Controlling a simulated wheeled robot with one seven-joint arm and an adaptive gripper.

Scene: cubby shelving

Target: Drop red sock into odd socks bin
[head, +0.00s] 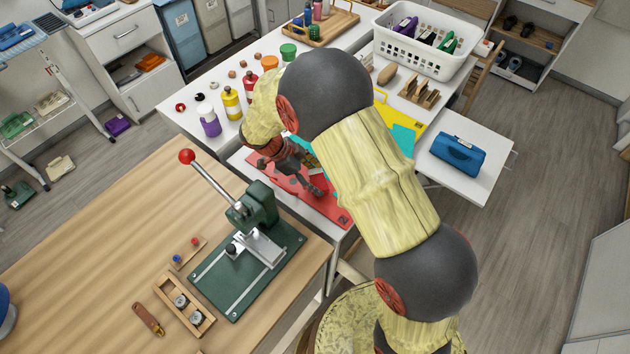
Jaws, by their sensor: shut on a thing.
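My gripper (312,187) is dark and points down over a red sheet (335,213) on the white table. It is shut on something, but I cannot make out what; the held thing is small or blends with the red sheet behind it. I cannot pick out a red sock as a separate thing. No bin is readably marked for odd socks. My arm hides part of the white table.
A white basket (422,52) with purple, black and green things stands at the back of the white table. Bottles, including a yellow one (232,103), stand left of my arm. A green lever press (262,245) stands on the near wooden table. A blue case (457,153) lies at right.

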